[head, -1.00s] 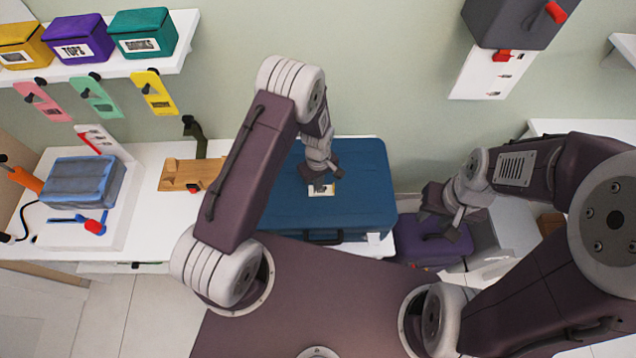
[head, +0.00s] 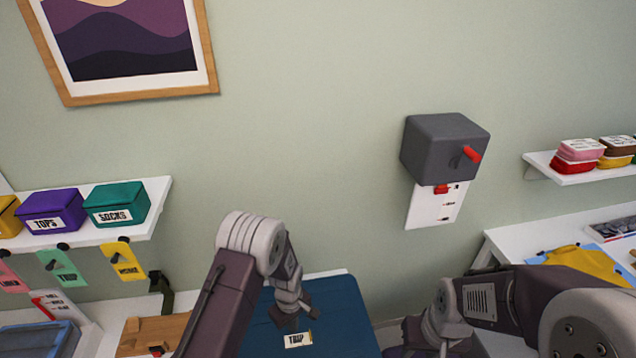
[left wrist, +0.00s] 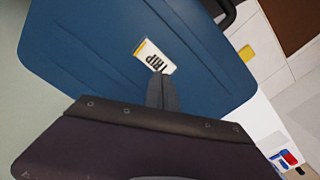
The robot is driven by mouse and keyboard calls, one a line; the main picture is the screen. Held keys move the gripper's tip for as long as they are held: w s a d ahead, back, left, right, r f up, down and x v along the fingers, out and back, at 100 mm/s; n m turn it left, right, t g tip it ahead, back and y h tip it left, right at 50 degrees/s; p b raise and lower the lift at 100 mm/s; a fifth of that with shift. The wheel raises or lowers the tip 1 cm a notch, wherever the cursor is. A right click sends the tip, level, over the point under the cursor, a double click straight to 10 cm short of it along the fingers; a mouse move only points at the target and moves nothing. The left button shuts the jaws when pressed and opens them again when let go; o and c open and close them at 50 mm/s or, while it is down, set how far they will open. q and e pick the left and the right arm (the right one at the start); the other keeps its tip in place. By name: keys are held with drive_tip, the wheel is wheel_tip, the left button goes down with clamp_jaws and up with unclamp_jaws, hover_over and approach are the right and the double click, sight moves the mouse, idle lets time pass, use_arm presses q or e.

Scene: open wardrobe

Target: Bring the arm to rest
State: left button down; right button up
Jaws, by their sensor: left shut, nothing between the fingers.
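My left gripper (head: 291,315) is shut and empty. It hangs above the closed blue suitcase (head: 338,318), just behind the white TRIP label (head: 298,340) in the head view. In the left wrist view the shut fingers (left wrist: 161,92) show against the blue suitcase lid (left wrist: 90,50), close to the TRIP label (left wrist: 155,58). A gap between fingers and lid cannot be judged. My right gripper (head: 418,343) is at the bottom edge of the head view, partly cut off, and its jaws cannot be made out.
A shelf (head: 80,236) with labelled boxes and coloured tags is on the left wall. A grey box (head: 445,147) with a red lever hangs at centre right. A table (head: 520,243) with a yellow garment (head: 575,265) stands at right.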

use_arm(q)
drive_tip(key=w+a+r+t+b, duration=0.35)
drive_tip(key=r+b, duration=0.25)
drive_tip(key=b, duration=0.3)
drive_tip(key=s+a+r+m+g+b, duration=0.1)
drive_tip(key=s+a+m+g+b, duration=0.1)
drive_tip(key=s+m, duration=0.7)
drive_tip(key=s+b, duration=0.1)
drive_tip(key=s, duration=0.6)
drive_tip(key=shift+s+a, duration=0.15)
drive_tip(key=shift+s, duration=0.15)
drive_tip(key=shift+s, duration=0.1)
